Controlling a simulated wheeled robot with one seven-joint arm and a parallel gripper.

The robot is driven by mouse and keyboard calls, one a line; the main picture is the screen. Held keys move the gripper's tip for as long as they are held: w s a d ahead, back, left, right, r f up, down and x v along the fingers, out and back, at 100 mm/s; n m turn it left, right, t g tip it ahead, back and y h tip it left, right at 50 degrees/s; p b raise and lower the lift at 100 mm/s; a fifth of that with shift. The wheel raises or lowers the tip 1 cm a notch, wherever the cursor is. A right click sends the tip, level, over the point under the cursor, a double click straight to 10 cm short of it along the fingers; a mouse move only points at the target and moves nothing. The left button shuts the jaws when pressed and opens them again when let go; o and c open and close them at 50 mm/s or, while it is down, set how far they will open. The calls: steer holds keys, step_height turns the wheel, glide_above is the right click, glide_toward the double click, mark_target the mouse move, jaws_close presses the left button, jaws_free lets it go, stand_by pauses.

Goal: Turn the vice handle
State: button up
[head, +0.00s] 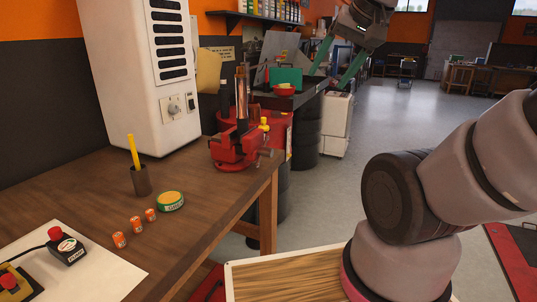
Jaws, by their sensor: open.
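A red vice (232,150) stands on the wooden workbench (185,215), near its far right corner. A small greyish part, which may be the vice handle (265,157), shows at the vice's right side by the bench edge. It is too small to tell its exact shape or angle.
A green-rimmed round tin (170,201), small orange cans (135,223), a cup with a yellow stick (141,182) and a red-button control box (62,246) stand on the bench. A white cabinet (130,75) stands behind. Grey floor (400,120) lies open beyond.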

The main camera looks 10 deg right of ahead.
steer(key=shift+w, duration=0.15)
steer(key=c, duration=0.7)
steer(key=shift+w+a+n, duration=0.1)
steer(key=shift+w+n, duration=0.4)
steer(key=shift+w, duration=0.1)
jaws_close()
steer(key=n+g, duration=0.3)
steer(key=n, duration=1.2)
glide_above(264, 143)
steer(key=s, duration=0.4)
steer(key=f, duration=2.2)
steer(key=shift+s, duration=0.2)
steer(key=w+f, duration=0.2)
steer(key=f, duration=0.1)
steer(key=shift+w+d, duration=0.1)
steer(key=shift+d, duration=0.2)
steer(key=shift+w+d+f, duration=0.1)
steer(key=shift+w+f, duration=0.25)
steer(key=shift+f, duration=0.05)
